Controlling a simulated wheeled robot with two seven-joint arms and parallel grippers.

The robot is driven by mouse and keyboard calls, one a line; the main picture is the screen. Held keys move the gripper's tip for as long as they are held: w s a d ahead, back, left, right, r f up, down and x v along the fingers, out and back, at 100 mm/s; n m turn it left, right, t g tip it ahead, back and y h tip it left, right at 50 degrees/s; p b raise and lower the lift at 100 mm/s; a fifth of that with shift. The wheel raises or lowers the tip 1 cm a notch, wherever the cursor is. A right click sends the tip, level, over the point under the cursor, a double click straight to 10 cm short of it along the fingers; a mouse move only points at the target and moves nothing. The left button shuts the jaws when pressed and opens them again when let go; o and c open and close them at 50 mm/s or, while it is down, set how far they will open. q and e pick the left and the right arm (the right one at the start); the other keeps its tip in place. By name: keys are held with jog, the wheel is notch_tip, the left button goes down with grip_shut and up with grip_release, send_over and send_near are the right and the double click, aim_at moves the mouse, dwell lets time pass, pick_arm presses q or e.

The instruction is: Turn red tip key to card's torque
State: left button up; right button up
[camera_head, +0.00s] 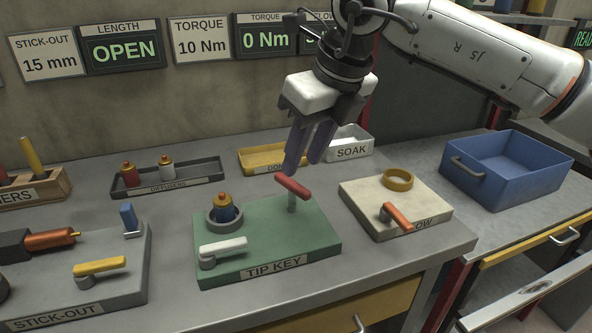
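The red tip key (292,187) has a red bar handle on a short metal stem and stands on the green TIP KEY block (318,238). On the same block, a small blue torch part with a brass top (224,208) sits upright in a ring, near a white lever (223,247). My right gripper (302,166) points down just above and behind the red handle, its dark fingers apart with nothing visible between them. The torque card (200,39) reads 10 Nm. The torque display (265,39) reads 0 Nm. My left gripper is out of view.
A pale block (358,196) with an orange lever stands right of the green block, and a blue bin (508,168) is farther right. The SOAK tray (349,142) and yellow tray (272,158) lie behind. The STICK-OUT block (125,285) is at left.

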aim_at(293, 182)
jog(key=shift+x, duration=2.8)
grip_shut()
